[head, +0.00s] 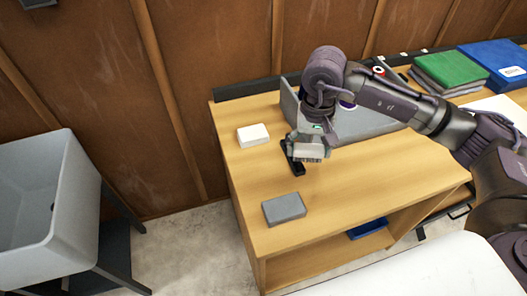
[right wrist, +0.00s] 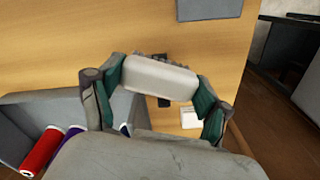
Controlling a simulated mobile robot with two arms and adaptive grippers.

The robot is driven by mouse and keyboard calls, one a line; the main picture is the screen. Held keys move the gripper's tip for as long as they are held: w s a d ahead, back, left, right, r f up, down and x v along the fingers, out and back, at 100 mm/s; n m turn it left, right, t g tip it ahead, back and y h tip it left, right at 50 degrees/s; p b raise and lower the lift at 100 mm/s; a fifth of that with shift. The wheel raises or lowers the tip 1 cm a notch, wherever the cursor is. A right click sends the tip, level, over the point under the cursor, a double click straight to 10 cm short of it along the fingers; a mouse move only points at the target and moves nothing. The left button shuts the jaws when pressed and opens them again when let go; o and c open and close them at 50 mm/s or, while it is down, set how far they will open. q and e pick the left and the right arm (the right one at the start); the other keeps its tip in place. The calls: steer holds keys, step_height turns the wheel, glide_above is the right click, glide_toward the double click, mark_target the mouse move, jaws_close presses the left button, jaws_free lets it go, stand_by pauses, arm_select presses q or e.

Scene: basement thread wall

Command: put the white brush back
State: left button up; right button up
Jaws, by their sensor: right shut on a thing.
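My right gripper (head: 308,148) is over the wooden bench top, near its left end. It is shut on the white brush (right wrist: 160,78). In the right wrist view the brush's pale body spans between the two green-padded fingers, and dark bristles show at its far edge. In the head view the gripper mostly hides the brush. A black object (head: 293,163) lies on the bench just below the gripper; I cannot tell whether the brush touches it. My left gripper is not in view.
A white block (head: 253,135) and a grey block (head: 284,208) lie on the bench. A grey bin (right wrist: 60,102) holds red and purple rolls. Green (head: 449,67) and blue (head: 497,62) folders lie far right. A grey tub (head: 75,190) stands left, beyond a floor gap.

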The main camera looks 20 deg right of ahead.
steer(key=w+a+f, duration=0.2)
steer(key=w+a+f+p, duration=0.1)
steer(key=w+a+f, duration=0.1)
steer(key=a, duration=0.1)
steer(key=w+a+f+p, duration=0.1)
steer(key=w+a+f, duration=0.1)
steer(key=a, duration=0.1)
steer(key=shift+a+f, duration=0.15)
steer(key=shift+a, duration=0.05)
step_height(320, 180, down, 4)
steer(key=shift+r+p, duration=0.2)
steer(key=shift+p, duration=0.35)
steer(key=shift+f, duration=0.3)
steer(key=o, duration=1.1)
steer(key=shift+c, duration=0.2)
steer(key=shift+r, duration=0.1)
steer(key=shift+r, duration=0.2)
step_height(320, 180, up, 12)
steer(key=b, duration=0.2)
steer(key=shift+f+b, duration=0.15)
steer(key=shift+b, duration=0.15)
